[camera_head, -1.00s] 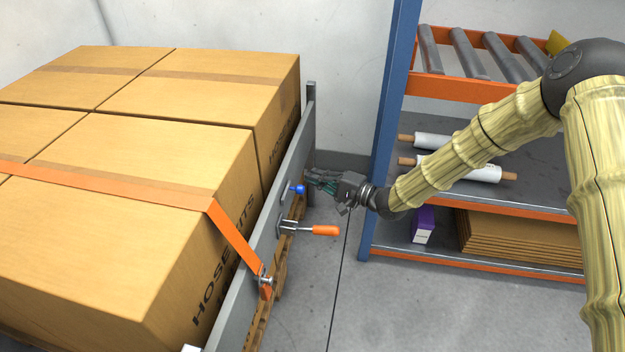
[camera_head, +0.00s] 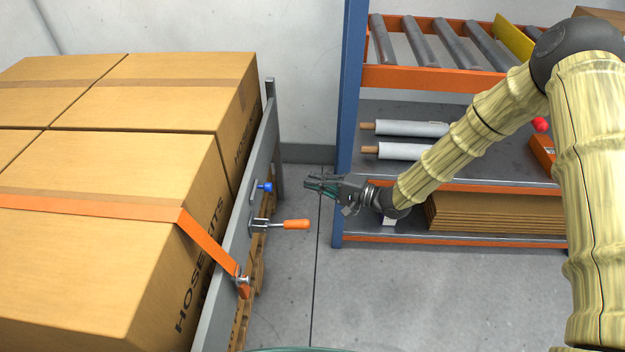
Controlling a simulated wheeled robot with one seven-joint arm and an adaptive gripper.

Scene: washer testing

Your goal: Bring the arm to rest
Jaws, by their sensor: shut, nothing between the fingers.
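My gripper (camera_head: 312,186) is shut and empty. It is held in the air in the middle of the head view, its fingers pointing left. It is apart from the blue knob (camera_head: 264,187) on the grey side rail, with a clear gap between them. My arm, in a yellowish sleeve, comes in from the right and bends at a dark elbow joint at the upper right. The gripper hangs in front of the shelf's lower left area and partly hides it.
The grey side rail (camera_head: 232,262) carries a toggle clamp with an orange handle (camera_head: 297,225). Strapped cardboard boxes (camera_head: 110,185) fill the left. A blue-and-orange shelf (camera_head: 349,130) holds white rolls (camera_head: 405,150) and flat cardboard (camera_head: 490,216). Bare floor (camera_head: 400,300) lies in front.

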